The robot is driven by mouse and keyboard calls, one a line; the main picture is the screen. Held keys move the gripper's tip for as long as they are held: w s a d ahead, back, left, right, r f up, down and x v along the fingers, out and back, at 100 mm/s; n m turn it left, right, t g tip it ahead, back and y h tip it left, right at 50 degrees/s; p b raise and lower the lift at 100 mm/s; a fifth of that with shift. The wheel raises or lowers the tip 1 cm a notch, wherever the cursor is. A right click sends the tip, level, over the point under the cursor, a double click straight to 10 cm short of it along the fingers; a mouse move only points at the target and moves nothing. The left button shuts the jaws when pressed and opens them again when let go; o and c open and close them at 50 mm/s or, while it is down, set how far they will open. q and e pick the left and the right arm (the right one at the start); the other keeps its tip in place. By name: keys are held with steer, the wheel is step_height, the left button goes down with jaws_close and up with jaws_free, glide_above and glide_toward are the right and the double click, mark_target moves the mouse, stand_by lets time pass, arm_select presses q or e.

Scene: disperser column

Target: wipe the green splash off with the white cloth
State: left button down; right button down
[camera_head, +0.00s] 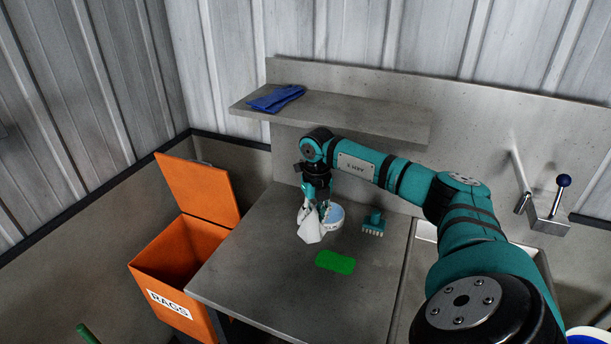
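The green splash (335,262) is a flat green patch with rounded ends on the grey bench top (262,285), towards its right side. The white cloth (311,229) hangs bunched from my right gripper (313,207), behind and to the left of the splash and apart from it in the picture. My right gripper points down and is shut on the cloth. I cannot tell whether the cloth's lower end touches the bench. My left gripper is not in view.
A round white-and-blue container (335,217) stands close beside the cloth. A teal brush (373,224) lies to its right. An open orange RAGS bin (166,262) stands left of the bench. A shelf (350,118) bears a blue cloth (276,98). The front bench is clear.

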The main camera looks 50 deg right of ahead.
mark_target(315, 251)
step_height(315, 251, down, 9)
steer(key=b, duration=0.6)
steer(key=shift+c, duration=2.4)
jaws_free()
steer(key=shift+r, duration=0.1)
steer(key=shift+f+b, duration=0.8)
steer(key=shift+f, duration=0.5)
steer(key=shift+s+a+f, duration=0.1)
steer(key=shift+s+a, duration=0.1)
jaws_close()
